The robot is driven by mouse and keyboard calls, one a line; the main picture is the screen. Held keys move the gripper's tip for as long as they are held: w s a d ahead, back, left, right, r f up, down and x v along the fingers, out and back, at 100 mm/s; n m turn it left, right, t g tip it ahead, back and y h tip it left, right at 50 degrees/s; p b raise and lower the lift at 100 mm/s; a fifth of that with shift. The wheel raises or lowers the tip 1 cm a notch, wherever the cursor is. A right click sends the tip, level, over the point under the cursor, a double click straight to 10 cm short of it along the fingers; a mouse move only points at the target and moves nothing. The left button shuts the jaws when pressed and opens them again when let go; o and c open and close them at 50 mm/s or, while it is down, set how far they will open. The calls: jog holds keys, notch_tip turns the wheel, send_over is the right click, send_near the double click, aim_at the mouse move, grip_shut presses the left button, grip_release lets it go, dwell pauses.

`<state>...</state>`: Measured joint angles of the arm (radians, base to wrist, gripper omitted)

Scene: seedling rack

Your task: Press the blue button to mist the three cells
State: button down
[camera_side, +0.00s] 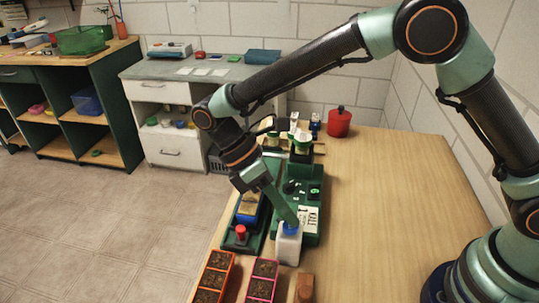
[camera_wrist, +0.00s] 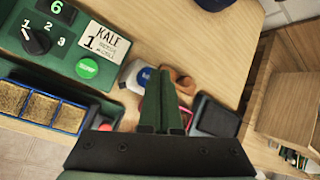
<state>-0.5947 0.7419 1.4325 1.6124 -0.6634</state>
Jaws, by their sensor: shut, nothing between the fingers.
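The blue button (camera_side: 291,229) sits on top of a white box (camera_side: 288,250) at the front end of the green panel. My gripper (camera_side: 292,219) is shut and empty, angled down, with its fingertips at the blue button's top. Whether they touch or press it I cannot tell. In the wrist view the blue button (camera_wrist: 144,76) shows beside my closed fingertips (camera_wrist: 160,72), which partly cover it. Small trays of dark soil cells, one orange-edged (camera_side: 232,258) and one pink-edged (camera_side: 276,264), stand at the table's front edge.
The green panel (camera_wrist: 60,62) carries a dial (camera_wrist: 35,40), a green button (camera_wrist: 87,68) and a KALE card (camera_wrist: 101,40). A red button (camera_side: 240,231) stands left of the white box. A brown block (camera_side: 305,288) lies in front. The table's right side (camera_side: 390,200) is clear.

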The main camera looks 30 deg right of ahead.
aim_at(287, 224)
jog(key=shift+r, duration=3.05)
jog(key=s+d+r+m+t+y, duration=0.1)
jog(key=d+r+m+t+y, duration=0.1)
jog(key=d+m+t, duration=0.4)
jog(key=d+r+m+t+y, duration=0.2)
jog(key=d+r+m+t, duration=0.3)
jog(key=d, duration=0.9)
jog(key=shift+s+d+r+m+t, duration=0.15)
jog(key=shift+s+d+m+t, duration=0.2)
jog(key=shift+m, duration=1.35)
jog(key=shift+a, duration=0.15)
